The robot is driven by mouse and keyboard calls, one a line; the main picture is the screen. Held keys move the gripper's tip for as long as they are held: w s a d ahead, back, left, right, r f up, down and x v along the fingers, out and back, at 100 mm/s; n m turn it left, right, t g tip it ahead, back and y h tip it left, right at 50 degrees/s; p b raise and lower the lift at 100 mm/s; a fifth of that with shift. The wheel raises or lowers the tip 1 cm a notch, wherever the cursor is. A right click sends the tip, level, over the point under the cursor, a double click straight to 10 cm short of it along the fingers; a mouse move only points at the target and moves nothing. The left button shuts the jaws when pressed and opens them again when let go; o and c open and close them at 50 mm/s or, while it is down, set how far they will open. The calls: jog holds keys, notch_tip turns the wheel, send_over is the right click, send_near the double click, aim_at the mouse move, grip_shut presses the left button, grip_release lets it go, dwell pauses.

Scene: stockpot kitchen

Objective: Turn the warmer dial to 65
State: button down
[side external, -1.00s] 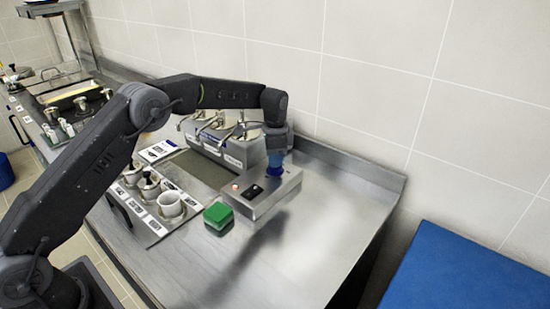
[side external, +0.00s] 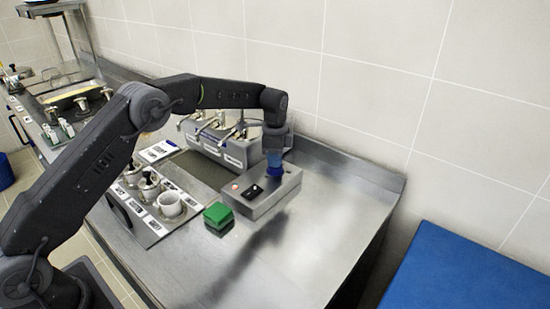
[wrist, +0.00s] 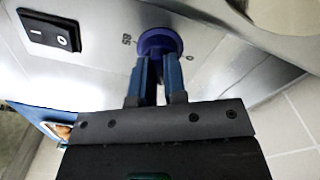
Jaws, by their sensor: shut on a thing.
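The warmer is a grey metal box (side external: 262,203) on the steel counter, with a black rocker switch and a small red light on top. Its round blue dial (wrist: 160,42) shows in the wrist view, with a "65" mark to its left and a "0" mark to its right. My gripper (wrist: 159,68) has its two blue fingers closed on the dial. In the side view my gripper (side external: 274,163) points down onto the far end of the box. The fingers hide part of the dial, and I cannot read its pointer.
A green block (side external: 218,216) sits left of the warmer. A grey pump dispenser (side external: 222,148) stands behind. The counter to the right is clear up to its raised edge.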

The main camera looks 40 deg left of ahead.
jog(key=c, duration=1.2)
grip_release()
jog(key=shift+o, duration=0.2)
jog(key=shift+r, duration=0.1)
notch_tip(320, 180, up, 14)
